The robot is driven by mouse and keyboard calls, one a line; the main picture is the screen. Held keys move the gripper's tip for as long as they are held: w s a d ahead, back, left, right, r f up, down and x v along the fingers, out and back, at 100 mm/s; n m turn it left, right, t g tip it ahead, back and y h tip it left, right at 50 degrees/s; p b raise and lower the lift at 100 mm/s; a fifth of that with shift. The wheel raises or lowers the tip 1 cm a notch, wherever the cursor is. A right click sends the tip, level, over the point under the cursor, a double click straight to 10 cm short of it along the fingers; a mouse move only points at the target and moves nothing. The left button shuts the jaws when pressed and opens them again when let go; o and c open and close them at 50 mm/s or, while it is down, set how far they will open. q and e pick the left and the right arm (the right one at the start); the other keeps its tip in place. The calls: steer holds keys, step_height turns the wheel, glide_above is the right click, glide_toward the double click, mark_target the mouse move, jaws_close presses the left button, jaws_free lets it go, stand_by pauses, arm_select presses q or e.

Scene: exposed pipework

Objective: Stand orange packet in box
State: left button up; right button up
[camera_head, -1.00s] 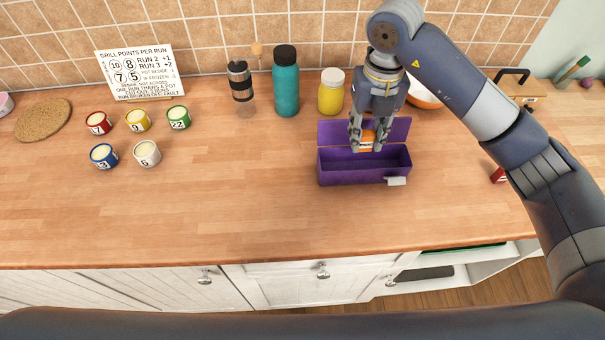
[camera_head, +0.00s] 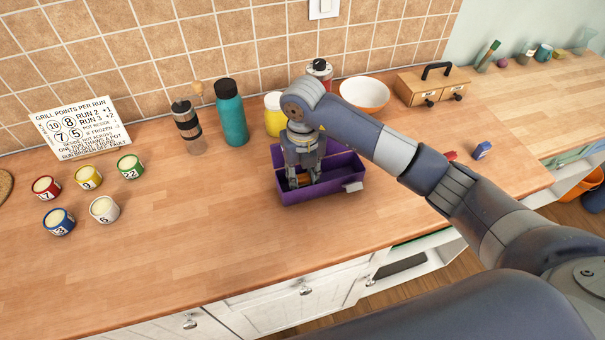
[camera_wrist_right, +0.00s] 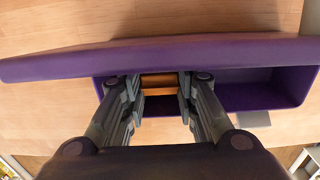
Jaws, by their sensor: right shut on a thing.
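The purple box (camera_head: 328,190) stands open on the wooden counter, its lid raised at the back. It also shows in the right wrist view (camera_wrist_right: 265,97). My right gripper (camera_head: 302,182) points down into the left part of the box opening. Its fingers are shut on the orange packet (camera_head: 304,179). In the right wrist view the packet (camera_wrist_right: 159,82) sits between the two fingertips. Whether its lower end touches the box floor is hidden. My left gripper is not in view.
Behind the box are a yellow jar (camera_head: 275,120), a teal bottle (camera_head: 232,117) and a white-orange bowl (camera_head: 364,97). A small wooden drawer box (camera_head: 432,88) stands at the back right. Several numbered pots (camera_head: 88,178) are at left. The counter in front of the box is clear.

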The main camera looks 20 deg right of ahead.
mark_target(303, 176)
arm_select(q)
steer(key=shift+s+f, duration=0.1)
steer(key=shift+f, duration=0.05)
arm_select(e)
steer(key=shift+f, duration=0.1)
steer(key=o, duration=0.4)
steer(key=shift+f, duration=0.1)
steer(key=shift+c, duration=0.2)
steer(key=o, duration=0.4)
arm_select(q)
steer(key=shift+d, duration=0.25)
arm_select(e)
steer(key=shift+o, duration=0.2)
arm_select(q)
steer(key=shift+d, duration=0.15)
arm_select(e)
steer(key=shift+r, duration=0.35)
steer(key=shift+w+r+b, duration=0.1)
steer(key=shift+r+b, duration=0.2)
steer(key=shift+r, duration=0.05)
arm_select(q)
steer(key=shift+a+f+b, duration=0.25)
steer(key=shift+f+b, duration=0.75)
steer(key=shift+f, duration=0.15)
arm_select(e)
step_height(303, 176, up, 11)
